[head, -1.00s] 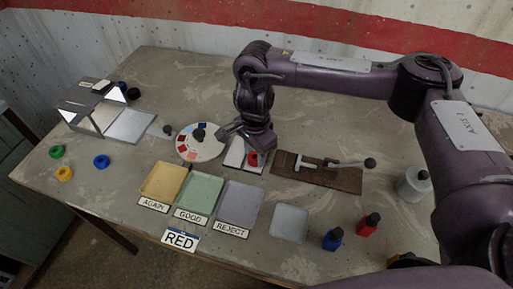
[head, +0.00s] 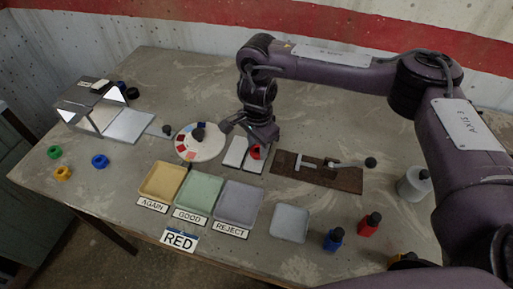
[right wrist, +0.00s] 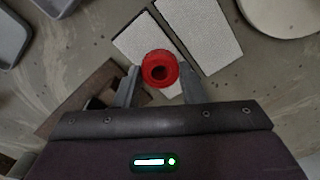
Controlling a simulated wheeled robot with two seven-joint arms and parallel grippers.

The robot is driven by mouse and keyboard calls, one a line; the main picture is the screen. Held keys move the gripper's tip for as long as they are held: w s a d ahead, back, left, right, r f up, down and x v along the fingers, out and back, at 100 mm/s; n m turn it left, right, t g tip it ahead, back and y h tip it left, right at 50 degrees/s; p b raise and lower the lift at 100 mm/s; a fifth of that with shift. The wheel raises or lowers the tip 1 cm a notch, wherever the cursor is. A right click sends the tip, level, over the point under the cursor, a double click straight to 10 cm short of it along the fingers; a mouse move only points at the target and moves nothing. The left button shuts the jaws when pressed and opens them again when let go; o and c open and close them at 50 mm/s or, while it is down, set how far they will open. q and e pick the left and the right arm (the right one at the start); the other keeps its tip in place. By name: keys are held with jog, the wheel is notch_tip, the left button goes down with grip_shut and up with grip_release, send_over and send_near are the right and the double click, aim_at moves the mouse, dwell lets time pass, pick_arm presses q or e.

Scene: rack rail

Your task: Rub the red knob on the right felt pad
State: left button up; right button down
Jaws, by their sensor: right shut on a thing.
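The red knob (head: 256,152) is a short round red piece with a hole in its top, also seen in the right wrist view (right wrist: 160,69). My right gripper (head: 251,142) is shut on it, with one finger on each side. The knob is over the right felt pad (head: 251,165), a pale flat strip partly hidden by the knob and gripper. I cannot tell for certain whether it touches the felt. The left felt pad (head: 235,151) lies beside it, bare, also in the right wrist view (right wrist: 203,35). My left gripper is not in view.
A paint-dotted round palette (head: 201,144) stands left of the pads. A brown board (head: 345,181) with a metal handle is to the right. Trays, AGAIN (head: 178,167), GOOD (head: 216,182) and REJECT (head: 255,190), lie in front. Bottles stand at the front right.

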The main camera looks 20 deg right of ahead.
jog(key=shift+w+d+b, duration=0.2)
jog(key=shift+w+d, duration=0.2)
jog(key=shift+w, duration=0.2)
jog(key=shift+w+d+b, duration=0.2)
jog(key=shift+w+d, duration=0.15)
jog(key=shift+w, duration=0.2)
jog(key=shift+s+a+p, duration=0.4)
jog(key=shift+s+a, duration=0.25)
jog(key=shift+s, duration=0.3)
jog(key=shift+s+a+p, duration=0.35)
jog(key=shift+s+a, duration=0.25)
jog(key=shift+s, duration=0.3)
jog(key=shift+s, duration=0.1)
jog(key=shift+s+a, duration=0.3)
jog(key=shift+s, duration=0.1)
jog(key=shift+w+d+f, duration=0.1)
jog(key=shift+w+d, duration=0.25)
jog(key=shift+w, duration=0.15)
jog(key=shift+w+d+b, duration=0.35)
jog(key=shift+w+d, duration=0.25)
jog(key=shift+w, duration=0.3)
jog(key=shift+w+d+b, duration=0.35)
jog(key=shift+w+d, duration=0.25)
jog(key=shift+w, duration=0.3)
jog(key=shift+s+a+p, duration=0.25)
jog(key=shift+s+a, duration=0.15)
jog(key=shift+s, duration=0.2)
jog(key=shift+s+a+p, duration=0.25)
jog(key=shift+s+a, duration=0.15)
jog(key=shift+s, duration=0.2)
